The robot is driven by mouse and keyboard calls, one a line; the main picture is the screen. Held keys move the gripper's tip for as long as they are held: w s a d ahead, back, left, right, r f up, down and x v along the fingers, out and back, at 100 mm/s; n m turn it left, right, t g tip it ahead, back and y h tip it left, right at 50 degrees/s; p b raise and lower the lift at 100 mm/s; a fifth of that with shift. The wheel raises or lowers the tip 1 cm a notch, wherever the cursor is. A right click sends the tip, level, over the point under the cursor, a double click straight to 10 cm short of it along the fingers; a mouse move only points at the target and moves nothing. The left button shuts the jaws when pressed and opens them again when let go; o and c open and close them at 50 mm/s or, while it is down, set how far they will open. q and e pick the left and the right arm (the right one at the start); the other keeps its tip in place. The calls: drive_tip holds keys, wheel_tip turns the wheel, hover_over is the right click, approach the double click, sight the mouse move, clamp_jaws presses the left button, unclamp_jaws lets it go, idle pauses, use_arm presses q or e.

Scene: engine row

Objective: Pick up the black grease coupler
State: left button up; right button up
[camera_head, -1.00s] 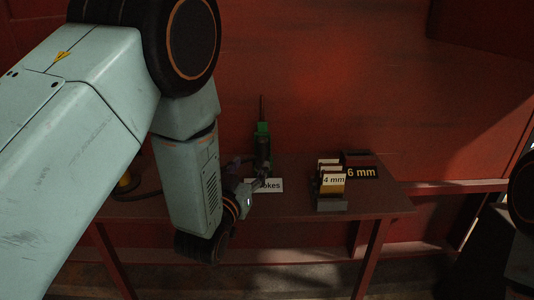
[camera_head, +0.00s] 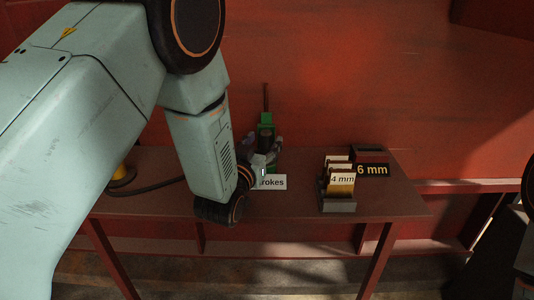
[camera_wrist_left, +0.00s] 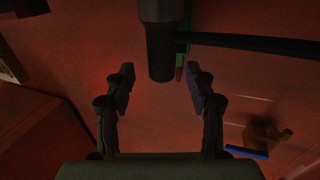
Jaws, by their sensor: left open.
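A black cylinder with a dark bar or hose running off to the right, seemingly the black grease coupler (camera_wrist_left: 160,45), shows at the top of the left wrist view. It stands before a green part, the green holder (camera_head: 266,120), which is upright on the bench in the head view. My left gripper (camera_wrist_left: 160,83) is open, its fingers apart on either side of the cylinder's lower end in that view. Whether they touch it cannot be told. In the head view the left gripper (camera_head: 264,150) is at the green holder, and my wrist partly hides this area.
A brown bench (camera_head: 300,205) stands against a red wall. A label ending in "rokes" (camera_head: 273,182) is below the gripper. A rack with a "4 mm" card (camera_head: 342,180) and a "6 mm" sign (camera_head: 372,170) are to the right. A yellow-based object (camera_head: 122,177) and dark hose (camera_head: 150,188) are left.

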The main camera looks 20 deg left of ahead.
sight(264, 139)
use_arm(q)
drive_tip(key=shift+w, duration=1.5)
clamp_jaws()
drive_tip(key=shift+r, duration=0.15)
